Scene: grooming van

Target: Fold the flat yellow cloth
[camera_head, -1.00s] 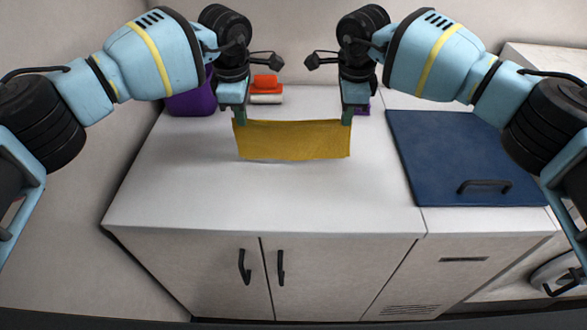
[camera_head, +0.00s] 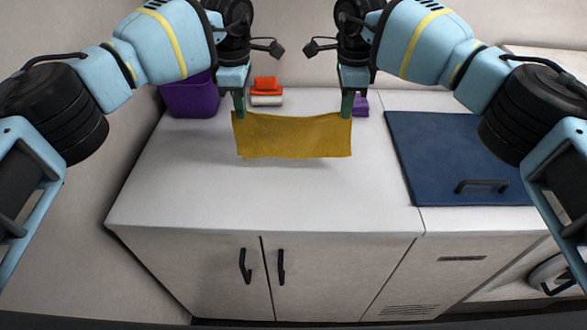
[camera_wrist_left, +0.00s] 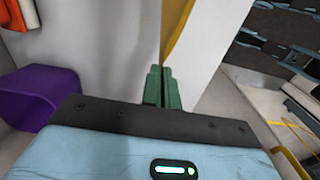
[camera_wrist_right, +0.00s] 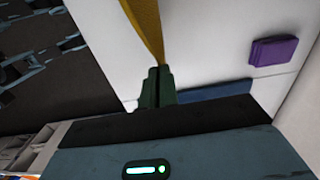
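The yellow cloth (camera_head: 293,137) hangs stretched between my two grippers above the white counter, its lower edge hanging free. My left gripper (camera_head: 239,113) is shut on its upper left corner; in the left wrist view the green fingers (camera_wrist_left: 162,88) are together with the cloth (camera_wrist_left: 180,30) beyond them. My right gripper (camera_head: 347,113) is shut on its upper right corner; in the right wrist view its fingers (camera_wrist_right: 157,88) are together at the cloth's edge (camera_wrist_right: 146,28). A shadow lies on the counter below the cloth.
The white counter (camera_head: 250,200) is clear in front of the cloth. A purple bin (camera_head: 190,97) stands at the back left, beside a stack of orange and white items (camera_head: 266,90). A small purple folded item (camera_head: 361,106) lies at the back. A dark blue lid with a handle (camera_head: 440,150) is at right.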

